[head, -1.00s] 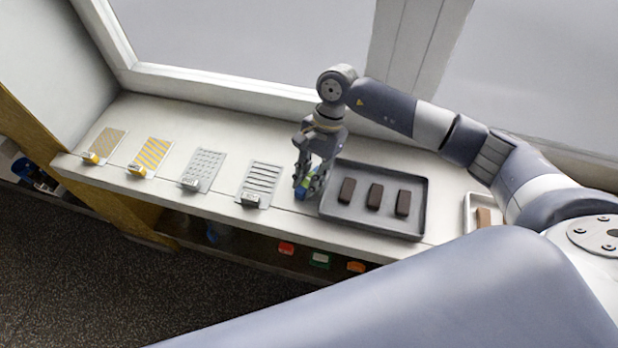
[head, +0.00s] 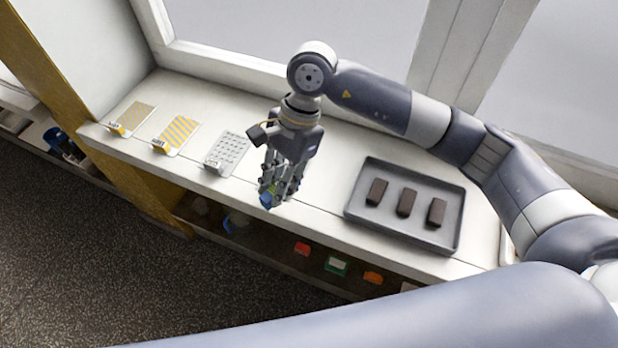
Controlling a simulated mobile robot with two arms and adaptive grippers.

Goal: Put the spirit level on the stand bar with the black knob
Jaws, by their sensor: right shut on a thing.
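My right gripper (head: 275,190) is shut on a small blue and green piece (head: 266,201), probably the spirit level, mostly hidden by the fingers. The gripper hangs over the front of the white counter. Three panels with small blocks at their front edges stand to its left: a fine yellow-patterned one (head: 138,114), a yellow-striped one (head: 181,131) and a grey slotted one (head: 233,147). The gripper covers the place of a fourth, dark-barred panel seen earlier. I cannot make out a black knob on any of them. My left gripper is not in view.
A grey tray (head: 369,219) with three brown bars lies on the white counter (head: 318,190), right of the gripper. Red (head: 302,249), green (head: 336,266) and orange (head: 373,278) items sit on a shelf below. A window frame stands behind the counter.

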